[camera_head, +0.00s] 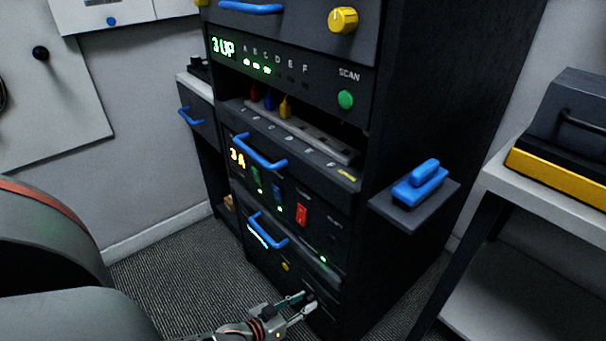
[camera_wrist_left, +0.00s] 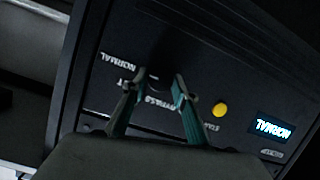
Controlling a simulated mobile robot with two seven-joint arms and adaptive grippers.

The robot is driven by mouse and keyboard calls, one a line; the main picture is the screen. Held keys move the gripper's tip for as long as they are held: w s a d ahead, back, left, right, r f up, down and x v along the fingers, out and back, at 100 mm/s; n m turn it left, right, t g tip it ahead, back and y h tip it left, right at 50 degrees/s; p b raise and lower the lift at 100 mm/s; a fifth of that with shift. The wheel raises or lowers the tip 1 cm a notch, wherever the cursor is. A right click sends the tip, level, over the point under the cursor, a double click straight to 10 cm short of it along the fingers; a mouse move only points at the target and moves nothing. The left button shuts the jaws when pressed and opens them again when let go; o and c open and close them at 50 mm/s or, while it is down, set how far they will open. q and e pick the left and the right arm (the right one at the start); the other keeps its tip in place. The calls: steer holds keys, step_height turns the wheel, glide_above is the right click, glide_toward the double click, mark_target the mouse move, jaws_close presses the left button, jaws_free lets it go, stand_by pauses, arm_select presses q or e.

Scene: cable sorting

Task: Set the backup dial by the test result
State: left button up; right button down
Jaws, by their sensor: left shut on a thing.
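My left gripper (camera_head: 306,302) is at the lowest panel of the dark rack, at the bottom of the head view. In the left wrist view its fingers (camera_wrist_left: 156,84) are shut on a small dark dial (camera_wrist_left: 157,73), mostly hidden between the fingertips. The dial's pointer direction cannot be told. Labels around it include NORMAL and BYPASS, upside down. On the same panel are a yellow button (camera_wrist_left: 220,110) and a cyan display (camera_wrist_left: 273,128) reading NORMAL. Higher up, a green display (camera_head: 223,47) reads 3 UP, with green lights under some of the letters A to F.
An amber display (camera_head: 237,157) reads 3 A above several switches, including a red one (camera_head: 302,214). A green SCAN button (camera_head: 345,99) and a yellow knob (camera_head: 343,20) are higher. A blue-handled object (camera_head: 420,183) sits on a side shelf. Blue drawer handles (camera_head: 260,152) stick out above my gripper.

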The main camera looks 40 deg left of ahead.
arm_select(q)
steer(key=o, duration=1.1)
steer(key=shift+s, duration=0.45)
steer(key=v, duration=1.1)
steer(key=shift+r, duration=0.15)
